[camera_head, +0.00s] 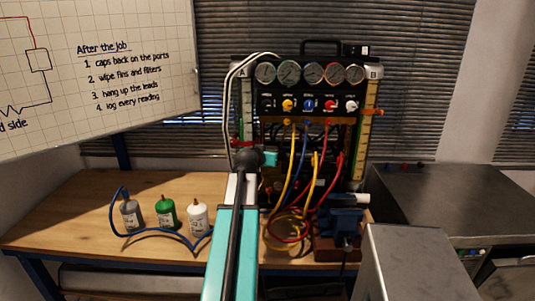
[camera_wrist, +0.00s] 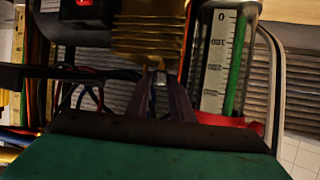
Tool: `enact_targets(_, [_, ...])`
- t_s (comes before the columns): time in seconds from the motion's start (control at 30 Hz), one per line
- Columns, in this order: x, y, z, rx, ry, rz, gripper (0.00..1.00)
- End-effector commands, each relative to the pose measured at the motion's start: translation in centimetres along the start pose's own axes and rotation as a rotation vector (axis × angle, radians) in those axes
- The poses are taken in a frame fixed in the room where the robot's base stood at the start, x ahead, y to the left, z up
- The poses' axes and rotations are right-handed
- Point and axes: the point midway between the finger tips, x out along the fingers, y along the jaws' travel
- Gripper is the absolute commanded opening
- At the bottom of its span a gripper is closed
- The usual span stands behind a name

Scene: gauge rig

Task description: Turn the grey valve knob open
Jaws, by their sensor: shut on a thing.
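My gripper (camera_wrist: 160,88) is in the middle of the wrist view, its dark fingers close together. A small grey piece, which looks like the grey valve knob (camera_wrist: 160,77), shows between the fingertips, and the jaws are shut on it. A ribbed brass body (camera_wrist: 150,35) sits just beyond the fingertips. In the head view my gripper (camera_head: 268,158) is at the lower left front of the gauge rig (camera_head: 310,110), and my arm hides the knob there. How far the knob is turned cannot be seen.
A scale tube (camera_wrist: 215,60) stands beside the fingers. Yellow, blue and red hoses (camera_head: 315,180) hang close to the right of my arm. Three bottles (camera_head: 165,213) stand on the wooden bench (camera_head: 60,215); a blue vise (camera_head: 345,225) is at the right.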

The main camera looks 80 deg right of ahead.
Motion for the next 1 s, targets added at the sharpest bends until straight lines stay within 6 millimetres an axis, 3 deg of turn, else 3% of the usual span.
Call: enact_targets(1.0, [0.17,0.69,0.11,-0.117,-0.001,-0.284,0.0])
